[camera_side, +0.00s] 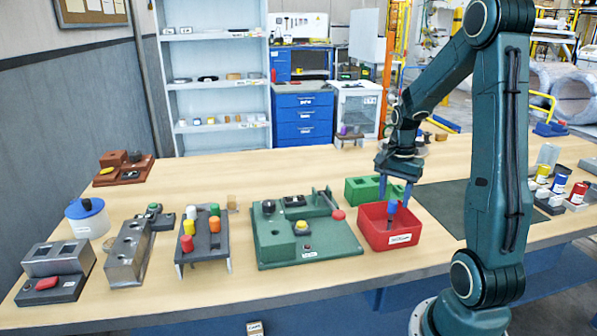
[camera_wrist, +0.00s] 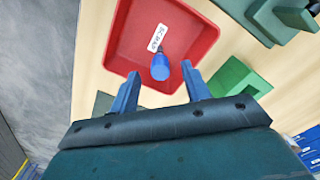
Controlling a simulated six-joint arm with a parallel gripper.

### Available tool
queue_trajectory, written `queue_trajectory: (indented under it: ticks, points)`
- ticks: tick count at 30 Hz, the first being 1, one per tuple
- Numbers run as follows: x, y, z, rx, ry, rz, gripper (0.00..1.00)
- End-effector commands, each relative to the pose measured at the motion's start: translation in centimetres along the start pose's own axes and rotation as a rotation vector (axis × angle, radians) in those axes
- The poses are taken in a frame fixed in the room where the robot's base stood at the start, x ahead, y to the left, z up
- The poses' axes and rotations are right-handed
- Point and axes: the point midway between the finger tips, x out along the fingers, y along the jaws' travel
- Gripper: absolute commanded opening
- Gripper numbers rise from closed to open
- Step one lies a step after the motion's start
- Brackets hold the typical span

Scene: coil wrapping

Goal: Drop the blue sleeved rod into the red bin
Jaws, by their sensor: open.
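The red bin (camera_side: 375,238) stands near the front edge of the table, right of the green fixture. My gripper (camera_side: 394,193) points down above it, with its two blue fingers apart. The blue sleeved rod (camera_side: 392,208) is below and between the fingertips, at the bin's opening. In the wrist view the rod (camera_wrist: 160,66) appears end-on between the open fingertips (camera_wrist: 160,74), with a gap on each side. The red bin (camera_wrist: 200,25) lies behind it. I cannot tell whether the rod touches the bin floor.
A green box (camera_side: 362,190) sits just behind the bin. A green fixture with a red-knobbed lever (camera_side: 305,240) is close on the left. A dark mat (camera_side: 445,205) lies to the right. The table's back left is mostly clear.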

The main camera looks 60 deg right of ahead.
Motion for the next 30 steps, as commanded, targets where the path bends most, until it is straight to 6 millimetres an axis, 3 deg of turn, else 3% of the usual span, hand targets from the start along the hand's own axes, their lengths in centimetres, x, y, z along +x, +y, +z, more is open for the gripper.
queue_trajectory:
  ticks: [18,24,30]
  points:
    - [-9.8,0.0,0.0,0.0,0.003,-0.003,0.47]
    - [-11.6,0.0,0.0,0.0,0.002,-0.002,0.47]
    - [-12.1,0.0,0.0,0.0,0.0,0.0,0.47]
